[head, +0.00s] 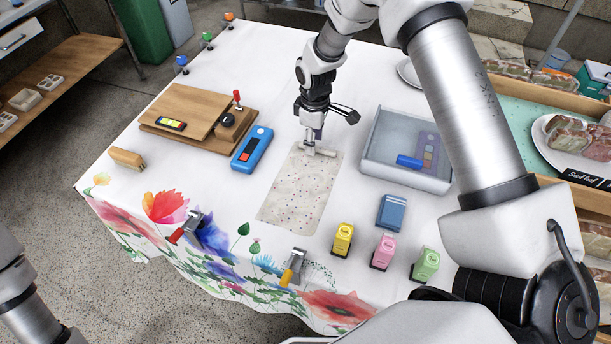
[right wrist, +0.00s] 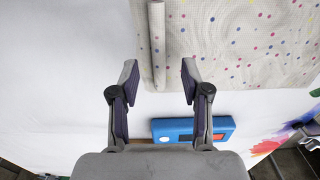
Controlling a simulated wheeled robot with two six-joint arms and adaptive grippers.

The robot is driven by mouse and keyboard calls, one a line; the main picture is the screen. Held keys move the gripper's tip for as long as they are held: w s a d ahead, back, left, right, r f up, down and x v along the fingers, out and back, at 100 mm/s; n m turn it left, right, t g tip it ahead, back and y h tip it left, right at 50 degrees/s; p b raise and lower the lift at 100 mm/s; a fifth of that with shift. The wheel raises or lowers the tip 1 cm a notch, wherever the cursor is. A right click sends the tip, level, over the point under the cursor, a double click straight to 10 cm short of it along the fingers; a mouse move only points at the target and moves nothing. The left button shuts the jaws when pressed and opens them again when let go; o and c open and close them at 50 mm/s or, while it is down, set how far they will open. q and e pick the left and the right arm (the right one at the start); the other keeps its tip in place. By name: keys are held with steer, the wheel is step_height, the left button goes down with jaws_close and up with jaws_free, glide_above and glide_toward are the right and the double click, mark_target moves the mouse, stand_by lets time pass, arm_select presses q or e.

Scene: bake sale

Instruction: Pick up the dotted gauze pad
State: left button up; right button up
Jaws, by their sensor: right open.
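The dotted gauze pad (head: 300,193) lies flat on the white table, a pale cloth with small coloured dots. A pale rolled bar (head: 318,150) lies along its far edge. In the right wrist view the pad (right wrist: 245,45) fills the upper right, and the bar (right wrist: 157,45) runs upright at its left edge. My right gripper (head: 315,136) is over the pad's far end. In its wrist view the open fingers (right wrist: 158,75) stand on either side of the bar's line, with nothing held. The gap between fingers and bar is hard to judge. My left gripper is out of view.
A blue device (head: 252,149) lies left of the pad, near a wooden board (head: 185,112). A grey tray (head: 405,178) stands to the right. A blue box (head: 391,212) and yellow, pink and green bottles (head: 342,239) stand front right. Clips (head: 292,268) sit along the front edge.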

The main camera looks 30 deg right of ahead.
step_height(320, 180, down, 2)
steer(key=shift+w, duration=0.1)
steer(key=shift+r, duration=0.1)
jaws_close()
steer(key=shift+r, duration=0.1)
